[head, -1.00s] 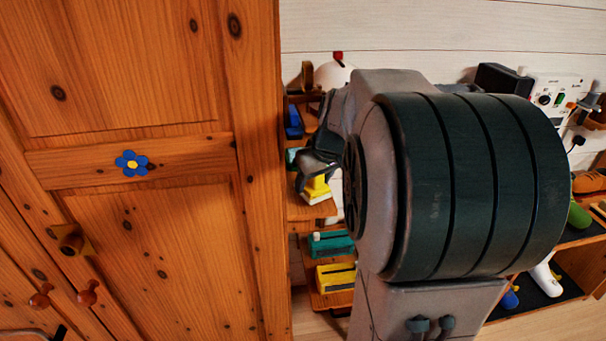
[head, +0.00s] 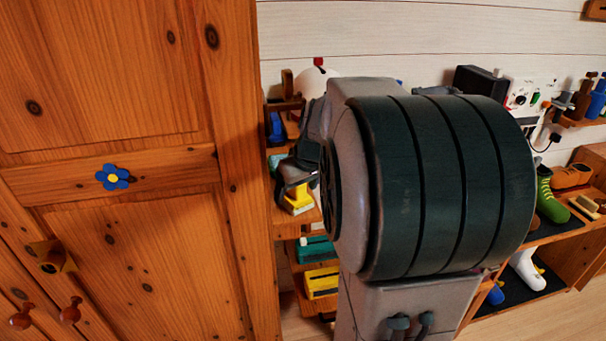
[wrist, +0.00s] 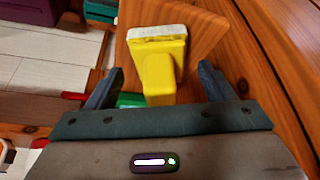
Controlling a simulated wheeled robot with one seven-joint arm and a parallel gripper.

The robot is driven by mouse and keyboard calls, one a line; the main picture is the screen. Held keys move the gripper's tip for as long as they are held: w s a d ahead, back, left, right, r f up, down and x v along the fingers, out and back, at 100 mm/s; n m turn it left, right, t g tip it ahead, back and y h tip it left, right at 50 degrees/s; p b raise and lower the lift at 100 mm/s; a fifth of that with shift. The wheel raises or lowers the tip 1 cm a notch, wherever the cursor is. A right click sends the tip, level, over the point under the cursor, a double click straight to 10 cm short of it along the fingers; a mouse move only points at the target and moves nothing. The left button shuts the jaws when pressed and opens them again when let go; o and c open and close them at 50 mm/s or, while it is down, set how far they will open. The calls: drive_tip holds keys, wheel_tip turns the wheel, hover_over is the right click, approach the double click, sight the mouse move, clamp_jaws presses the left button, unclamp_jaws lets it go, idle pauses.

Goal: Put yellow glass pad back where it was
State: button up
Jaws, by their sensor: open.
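The yellow glass pad (wrist: 160,72) has a yellow handle and a whitish pad face. In the wrist view it rests on a wooden surface (wrist: 205,35), with its handle pointing toward my gripper. In the head view the pad (head: 298,203) shows on a wooden shelf just right of the wardrobe. My gripper (wrist: 161,67) is open, with one finger on each side of the pad and visible gaps to both. In the head view my arm hides much of the shelf.
A wooden wardrobe (head: 120,235) stands close on the left. In the wrist view a green item (wrist: 130,100) lies near the left finger. Boots (head: 545,195) stand on a rack at right.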

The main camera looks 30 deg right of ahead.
drive_tip(key=b+v, duration=0.1)
drive_tip(key=v, duration=1)
drive_tip(key=shift+d, duration=0.1)
